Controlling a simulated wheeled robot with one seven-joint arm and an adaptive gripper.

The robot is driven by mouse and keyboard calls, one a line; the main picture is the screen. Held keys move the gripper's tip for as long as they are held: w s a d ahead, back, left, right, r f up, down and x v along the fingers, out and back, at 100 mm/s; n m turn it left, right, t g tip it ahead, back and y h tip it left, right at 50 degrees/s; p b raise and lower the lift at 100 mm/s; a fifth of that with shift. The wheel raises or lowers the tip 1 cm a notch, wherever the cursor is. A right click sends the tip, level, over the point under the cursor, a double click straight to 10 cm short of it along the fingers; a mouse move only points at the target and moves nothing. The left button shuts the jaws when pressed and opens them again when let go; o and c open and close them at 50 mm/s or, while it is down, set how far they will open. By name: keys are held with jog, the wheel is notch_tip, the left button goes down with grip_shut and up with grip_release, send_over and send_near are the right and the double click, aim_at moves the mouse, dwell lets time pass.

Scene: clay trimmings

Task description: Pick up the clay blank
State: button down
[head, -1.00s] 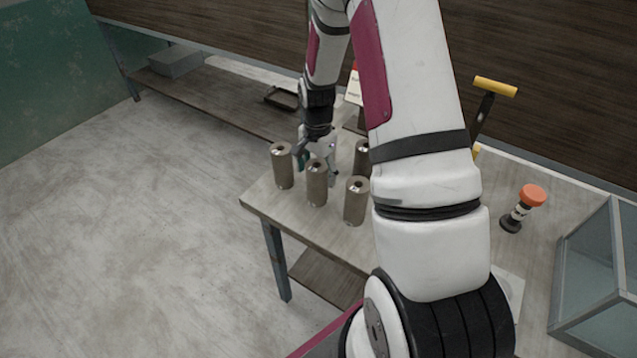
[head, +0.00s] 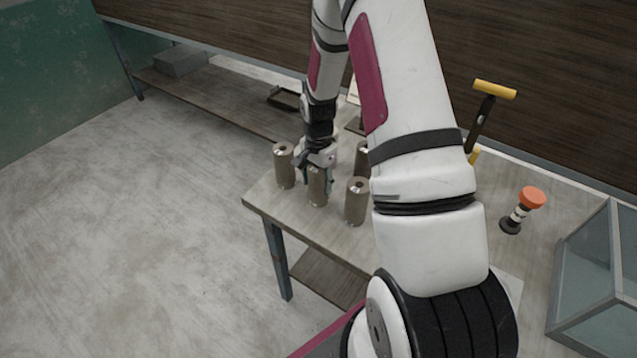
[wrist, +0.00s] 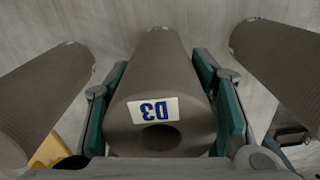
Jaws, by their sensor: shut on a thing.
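Several grey-brown clay cylinders stand upright near the left end of the table. My gripper (head: 318,172) is lowered over the front middle clay blank (head: 317,192) and shut on it. In the wrist view, this blank (wrist: 158,90) lies between the two green-padded fingers of my gripper (wrist: 160,105). Its end shows a white label reading D3 in blue, beside a round hole. The other blanks stand apart from it: one to the left (head: 284,168), one to the right (head: 357,203), and one behind (head: 363,158), partly hidden by my arm.
Neighbouring blanks stand close on both sides of my gripper. The table (head: 300,225) ends just left of them. An orange-topped tool (head: 523,205), a yellow-handled tool (head: 482,115) and a glass-sided box (head: 595,275) are further right.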

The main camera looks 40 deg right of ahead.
aim_at(319, 172)
jog(key=shift+w+r, duration=0.1)
jog(key=shift+r, duration=0.55)
jog(key=shift+s+a+r+b, duration=0.1)
jog(key=shift+s+r+b, duration=0.15)
jog(key=shift+r, duration=0.35)
jog(key=shift+s+a+r+b, duration=0.1)
jog(key=shift+r+b, duration=0.15)
jog(key=shift+r, duration=0.3)
jog(key=s+a+r, duration=0.1)
jog(key=s+a, duration=0.2)
jog(key=s, duration=0.4)
jog(key=s+a, duration=0.3)
jog(key=s, duration=0.4)
jog(key=w+a+r+n, duration=0.1)
jog(key=w+a+n, duration=0.2)
jog(key=w+n, duration=0.2)
jog(key=w+a+r+n, duration=0.1)
jog(key=w+a+n, duration=0.3)
jog(key=w, duration=0.7)
jog(key=w+a+r+n, duration=0.1)
jog(key=w+a+n, duration=0.3)
jog(key=w+n, duration=0.2)
jog(key=shift+w+a+n+b, duration=0.15)
jog(key=shift+w+n+b, duration=0.2)
jog(key=shift+w, duration=0.7)
jog(key=shift+r, duration=0.15)
